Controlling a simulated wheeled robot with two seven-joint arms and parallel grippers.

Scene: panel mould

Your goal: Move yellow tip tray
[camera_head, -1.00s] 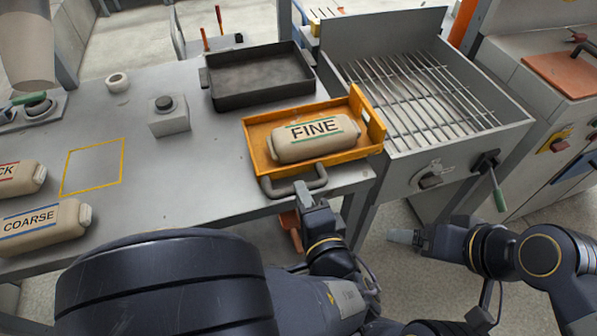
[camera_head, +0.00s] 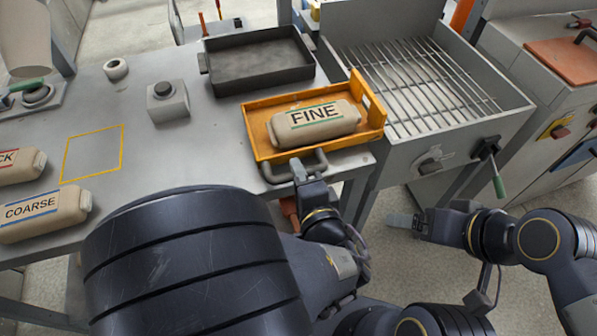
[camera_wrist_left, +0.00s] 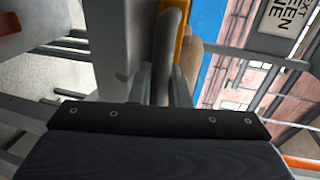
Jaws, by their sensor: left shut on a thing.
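The yellow tip tray (camera_head: 258,145) lies at the right end of the grey table, beside the grated box. A beige bag marked FINE (camera_head: 316,121) rests in it. The tray's grey bar handle (camera_head: 275,177) is on its near side. My left gripper (camera_head: 298,172) is shut on this handle. In the left wrist view the handle (camera_wrist_left: 169,50) runs up from between the fingers, with a strip of the yellow tray (camera_wrist_left: 182,45) beside it. My right gripper (camera_head: 403,221) is apart from the tray, in front of the grated box; its finger gap is not clear.
The grated box (camera_head: 467,133) stands right of the tray, close to it. A black tray (camera_head: 258,78) lies behind it. A grey button box (camera_head: 168,101) and bags including COARSE (camera_head: 42,214) are farther left. A yellow-outlined rectangle (camera_head: 122,150) on the table is empty.

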